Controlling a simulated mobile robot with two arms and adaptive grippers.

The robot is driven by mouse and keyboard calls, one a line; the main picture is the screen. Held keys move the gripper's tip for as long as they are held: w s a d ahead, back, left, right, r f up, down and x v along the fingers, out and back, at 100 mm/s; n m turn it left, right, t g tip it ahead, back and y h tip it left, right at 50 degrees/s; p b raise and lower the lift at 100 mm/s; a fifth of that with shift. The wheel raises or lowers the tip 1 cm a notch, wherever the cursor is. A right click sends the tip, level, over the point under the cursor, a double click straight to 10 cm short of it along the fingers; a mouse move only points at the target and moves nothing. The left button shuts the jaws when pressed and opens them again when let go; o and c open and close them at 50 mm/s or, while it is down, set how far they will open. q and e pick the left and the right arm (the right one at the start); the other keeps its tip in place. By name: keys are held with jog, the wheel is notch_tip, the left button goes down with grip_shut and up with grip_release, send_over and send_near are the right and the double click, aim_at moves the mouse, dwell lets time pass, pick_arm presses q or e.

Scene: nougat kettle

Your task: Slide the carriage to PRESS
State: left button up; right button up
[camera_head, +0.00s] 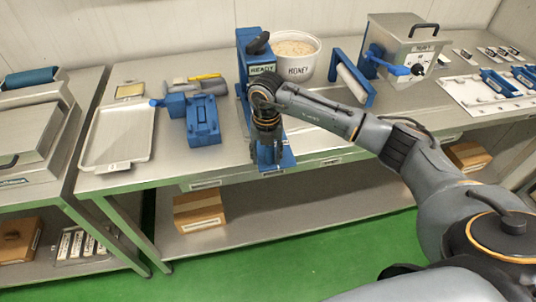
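A blue slide unit (285,158) runs from the back of the steel table to its front edge. An upright blue block with a READY label (262,69) and a black handle-like part (257,43) stands at its far end. A small label at the near end is too small to read. My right gripper (268,148) points down over the middle and near part of the unit and hides much of it. I cannot make out the carriage as a separate part, nor whether the gripper touches it. The finger opening is unclear. My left gripper is out of view.
A HONEY pot (298,68) stands right of the unit's back. A blue roller frame (337,64) and a metal box (405,50) stand farther right. A blue device (203,120) and a pale tray (118,137) lie to the left. Some bare table separates device and unit.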

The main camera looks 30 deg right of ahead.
jog(key=shift+d+r, duration=0.2)
jog(key=shift+r, duration=0.05)
notch_tip(320, 180, up, 12)
jog(key=shift+a+f, duration=0.15)
jog(key=shift+f, duration=0.1)
jog(key=shift+f, duration=0.1)
dwell(0.4)
